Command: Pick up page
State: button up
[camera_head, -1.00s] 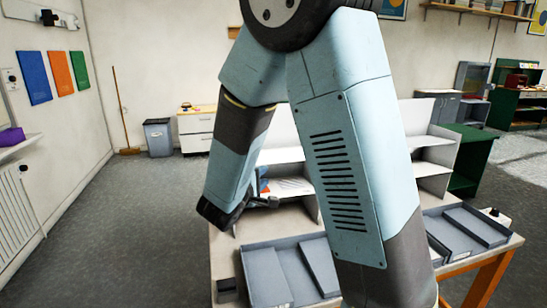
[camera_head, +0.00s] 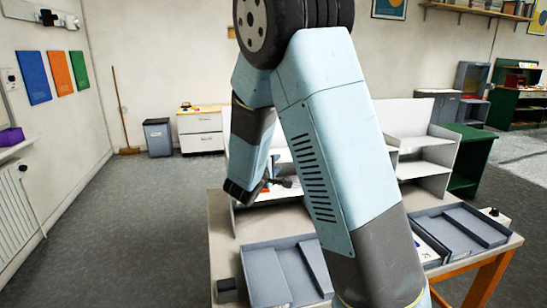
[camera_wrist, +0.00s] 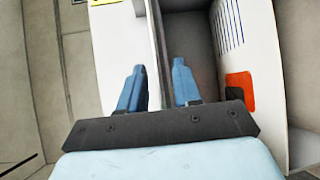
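In the wrist view a white page (camera_wrist: 251,60) with dark blue stripes and an orange-red square lies at the right. My gripper (camera_wrist: 159,84) has its two blue fingers apart with no page between them. The page is to the right of the right finger, apart from it. In the head view my gripper (camera_head: 282,182) is in front of the white shelf unit above the table. The page there is mostly hidden behind my arm and gripper.
The shelf unit (camera_head: 432,140) has thin upright dividers; a divider edge (camera_wrist: 157,50) runs near the fingers. Grey trays stand on the table, one left (camera_head: 262,275) and one right (camera_head: 475,232). A small dark block (camera_head: 227,284) is at the table's left edge.

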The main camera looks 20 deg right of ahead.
jog(key=shift+w+d, duration=0.15)
grip_shut()
dwell(0.5)
